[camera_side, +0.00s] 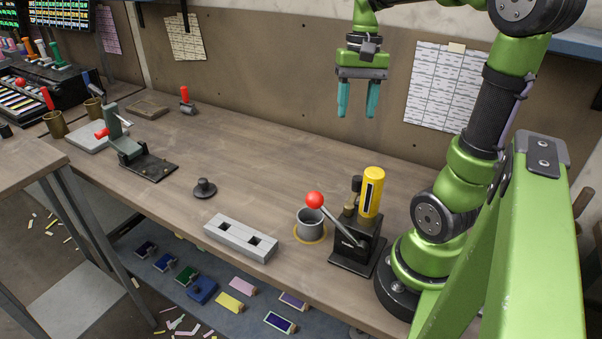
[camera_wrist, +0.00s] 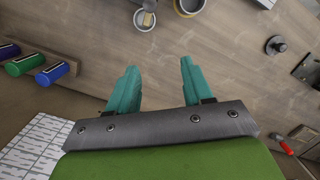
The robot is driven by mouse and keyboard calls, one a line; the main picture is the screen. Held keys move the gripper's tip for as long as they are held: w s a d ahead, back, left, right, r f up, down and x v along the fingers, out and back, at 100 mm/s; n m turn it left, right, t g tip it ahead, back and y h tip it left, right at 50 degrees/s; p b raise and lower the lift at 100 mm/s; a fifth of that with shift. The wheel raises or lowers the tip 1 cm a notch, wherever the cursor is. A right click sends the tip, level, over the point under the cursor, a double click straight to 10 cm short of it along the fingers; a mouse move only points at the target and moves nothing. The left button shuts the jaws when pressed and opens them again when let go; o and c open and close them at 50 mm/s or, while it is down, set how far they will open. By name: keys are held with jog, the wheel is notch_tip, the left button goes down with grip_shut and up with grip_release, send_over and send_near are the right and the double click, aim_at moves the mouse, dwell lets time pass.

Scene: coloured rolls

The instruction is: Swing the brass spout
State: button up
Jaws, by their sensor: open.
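A small brass-coloured part (camera_side: 349,208), which looks like the spout, sits on the black press (camera_side: 357,243) near the front right of the bench. The press has a red-ball lever (camera_side: 315,200) and a yellow cylinder (camera_side: 371,192). In the wrist view, a small brass and pale part (camera_wrist: 145,19) shows at the top edge; its exact shape is too small to tell. My gripper (camera_side: 357,112) is open and empty, fingers down, high above the back of the bench and well clear of the press. Its teal fingers also show in the wrist view (camera_wrist: 158,68).
A grey cup (camera_side: 310,224) stands just left of the press. A pale block with square holes (camera_side: 240,239) and a black knob (camera_side: 204,188) lie further left. The bench's middle is clear.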

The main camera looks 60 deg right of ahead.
jog(key=w+a+f+n+t, duration=0.15)
jog(key=a+n+t, duration=0.6)
jog(key=a, duration=1.05)
jog(key=w+d+m+g+h, duration=0.1)
jog(key=w+d+m+g, duration=0.2)
jog(key=d, duration=0.8)
jog(key=s+d+r+m+g+y, duration=0.2)
jog(key=s+d+r+m+g, duration=0.2)
jog(key=s+d+m+g, duration=0.2)
jog(key=shift+d+r+y, duration=0.2)
jog(key=shift+d+y, duration=0.1)
jog(key=shift+d, duration=0.75)
